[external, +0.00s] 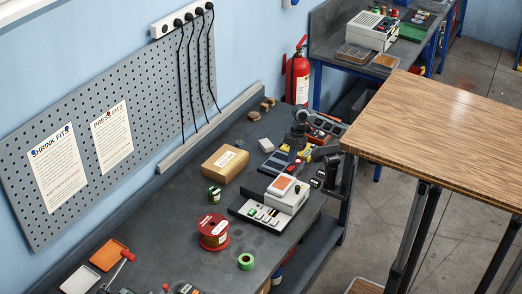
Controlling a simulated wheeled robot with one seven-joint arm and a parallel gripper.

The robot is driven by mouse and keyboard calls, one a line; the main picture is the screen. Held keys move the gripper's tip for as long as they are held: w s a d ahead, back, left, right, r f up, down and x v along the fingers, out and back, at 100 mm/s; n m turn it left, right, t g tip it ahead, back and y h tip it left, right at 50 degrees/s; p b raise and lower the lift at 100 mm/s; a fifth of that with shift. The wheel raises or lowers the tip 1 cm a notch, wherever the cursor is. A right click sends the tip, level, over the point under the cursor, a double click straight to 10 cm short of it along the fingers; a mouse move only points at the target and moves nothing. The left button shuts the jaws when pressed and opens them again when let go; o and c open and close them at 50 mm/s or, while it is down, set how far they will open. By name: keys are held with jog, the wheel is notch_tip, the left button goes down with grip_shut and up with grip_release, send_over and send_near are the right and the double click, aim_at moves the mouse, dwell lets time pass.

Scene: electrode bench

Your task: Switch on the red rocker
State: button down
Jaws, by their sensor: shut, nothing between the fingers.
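A light panel (262,215) with a row of small coloured switches lies on the dark bench. Just behind it stands a white box (290,199) with an orange-red square (284,183) on top. Small red marks show on these, but I cannot tell which is the red rocker or how it is set. My dark arm reaches in just behind the white box. My gripper (297,154) is shut and empty there, above the bench, small and partly lost against dark things. I cannot tell whether it touches anything.
A cardboard box (225,162), a green-labelled can (214,195), a red spool (213,233) and a green tape roll (246,261) stand on the bench (170,217). A pegboard (110,110) lines the wall. A wooden tabletop (455,125) is close on the right.

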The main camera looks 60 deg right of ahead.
jog(key=d+v, duration=0.1)
jog(key=v, duration=1)
jog(key=shift+d+f+b, duration=0.3)
jog(key=shift+b, duration=0.15)
jog(key=w+a+r+m+t+y+p, duration=0.2)
jog(key=a+m+t, duration=0.25)
jog(key=a, duration=0.45)
jog(key=w+a+r+m+t+y+p, duration=0.1)
jog(key=w+a+r+m+t+y, duration=0.15)
jog(key=a+t, duration=0.55)
jog(key=w+a+r+m+t+y+p, duration=0.2)
jog(key=a+m+t, duration=0.15)
jog(key=a, duration=0.75)
jog(key=s+d+f+m+h+p, duration=0.1)
jog(key=s+d+f+m+h, duration=0.1)
jog(key=s, duration=1)
jog(key=s+d+f+m+h+p, duration=0.2)
jog(key=s+d+f, duration=0.4)
jog(key=s, duration=0.7)
jog(key=s+d+f+m+g+h+p, duration=0.1)
jog(key=s+d+f+h, duration=0.4)
jog(key=s, duration=0.7)
jog(key=shift+s+d+m+h+p, duration=0.4)
jog(key=shift+m+h+p, duration=0.15)
jog(key=shift+m, duration=0.7)
